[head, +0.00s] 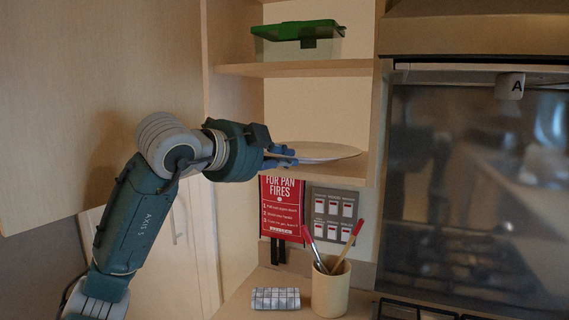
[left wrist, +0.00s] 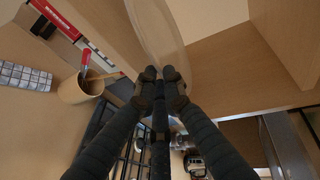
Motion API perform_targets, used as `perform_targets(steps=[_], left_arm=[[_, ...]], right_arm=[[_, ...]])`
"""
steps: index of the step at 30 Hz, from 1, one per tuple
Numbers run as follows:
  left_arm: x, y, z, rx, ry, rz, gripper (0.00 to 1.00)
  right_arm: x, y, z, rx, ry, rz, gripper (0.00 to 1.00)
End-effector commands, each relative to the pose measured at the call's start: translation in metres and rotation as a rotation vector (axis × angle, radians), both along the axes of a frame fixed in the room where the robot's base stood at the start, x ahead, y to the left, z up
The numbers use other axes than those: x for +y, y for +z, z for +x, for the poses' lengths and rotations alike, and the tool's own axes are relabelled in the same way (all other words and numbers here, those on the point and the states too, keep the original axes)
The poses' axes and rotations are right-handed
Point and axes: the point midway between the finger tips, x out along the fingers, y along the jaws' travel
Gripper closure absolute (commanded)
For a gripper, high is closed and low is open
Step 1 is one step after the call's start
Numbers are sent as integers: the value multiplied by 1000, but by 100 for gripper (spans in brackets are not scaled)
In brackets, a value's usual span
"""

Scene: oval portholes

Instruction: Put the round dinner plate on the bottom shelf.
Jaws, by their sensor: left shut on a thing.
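The round dinner plate (head: 318,151) is pale and lies roughly flat at the level of the bottom shelf (head: 370,168) in the head view. My left gripper (head: 290,157) is shut on the plate's near left rim. In the left wrist view, the plate (left wrist: 157,30) extends away from the closed fingertips of my left gripper (left wrist: 160,82). I cannot tell whether the plate touches the shelf board. My right gripper is not in view.
A clear box with a green lid (head: 298,40) stands on the upper shelf (head: 300,69). Below are a utensil pot (head: 330,292), a checked cloth (head: 275,299), a red fire sign (head: 281,208) and switches (head: 333,213). An open cabinet door (head: 95,100) is at left.

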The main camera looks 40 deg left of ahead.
Motion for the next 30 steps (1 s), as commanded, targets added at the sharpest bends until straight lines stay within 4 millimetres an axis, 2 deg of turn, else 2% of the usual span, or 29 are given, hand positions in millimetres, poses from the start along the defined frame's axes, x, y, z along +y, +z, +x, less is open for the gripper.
perform_targets(steps=[5, 9, 10, 11, 20, 25, 30], left_arm=[[1, -4, -1, -8, 1, 0, 100], [1, -4, -1, -7, 1, 0, 100], [0, -7, 0, 1, 1, 0, 88], [0, -7, 0, 1, 1, 0, 84], [0, -6, -1, -1, 1, 0, 84], [1, -2, -17, -5, 2, 0, 84], [3, 6, -52, -7, 5, 2, 84]], right_arm=[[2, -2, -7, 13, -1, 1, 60], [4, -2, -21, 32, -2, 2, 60], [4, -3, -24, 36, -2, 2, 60], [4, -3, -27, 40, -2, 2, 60], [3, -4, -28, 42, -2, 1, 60], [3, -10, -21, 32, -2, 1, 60], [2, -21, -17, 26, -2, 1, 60]])
